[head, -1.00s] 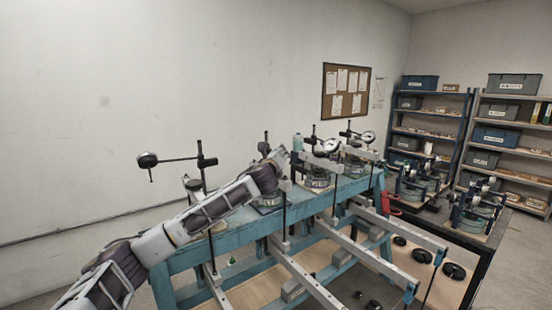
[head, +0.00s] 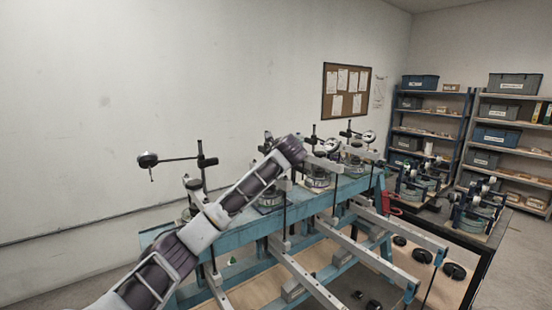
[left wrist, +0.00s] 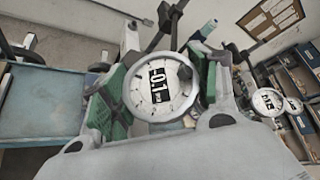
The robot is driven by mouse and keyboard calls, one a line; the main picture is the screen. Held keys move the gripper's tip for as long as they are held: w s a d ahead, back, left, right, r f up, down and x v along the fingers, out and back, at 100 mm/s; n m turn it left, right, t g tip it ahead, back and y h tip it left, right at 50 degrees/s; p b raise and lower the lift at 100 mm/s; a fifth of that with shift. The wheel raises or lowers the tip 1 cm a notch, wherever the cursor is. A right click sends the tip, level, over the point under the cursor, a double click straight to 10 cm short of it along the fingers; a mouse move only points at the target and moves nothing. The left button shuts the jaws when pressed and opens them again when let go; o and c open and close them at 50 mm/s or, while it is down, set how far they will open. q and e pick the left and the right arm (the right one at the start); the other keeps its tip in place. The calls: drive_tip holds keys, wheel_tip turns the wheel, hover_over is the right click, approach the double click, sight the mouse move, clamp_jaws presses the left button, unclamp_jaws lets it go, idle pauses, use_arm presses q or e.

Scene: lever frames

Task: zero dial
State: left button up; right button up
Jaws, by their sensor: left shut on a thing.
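A round white dial gauge (left wrist: 158,92) with a black digital readout fills the middle of the left wrist view. The readout is turned on its side and seems to show 0.1, perhaps with a minus sign. My left gripper (left wrist: 165,78) has a green-padded finger on each side of the dial and is shut on it. In the head view my left arm reaches over the blue bench, and its wrist hides the held dial. My right gripper is not in view.
Grey lever bars (head: 345,240) stick out in front. Another table with devices (head: 470,210) and shelves (head: 510,150) stand at the right.

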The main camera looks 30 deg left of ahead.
use_arm(q)
drive_tip(key=shift+n+g+h, duration=0.4)
drive_tip(key=shift+n+g, duration=1.9)
drive_tip(key=shift+g, duration=0.3)
drive_tip(key=o, duration=1.1)
drive_tip(key=shift+c, duration=0.2)
drive_tip(key=shift+s, duration=0.1)
drive_tip(key=v, duration=0.7)
drive_tip(key=shift+r, duration=0.25)
drive_tip(key=shift+d, duration=0.15)
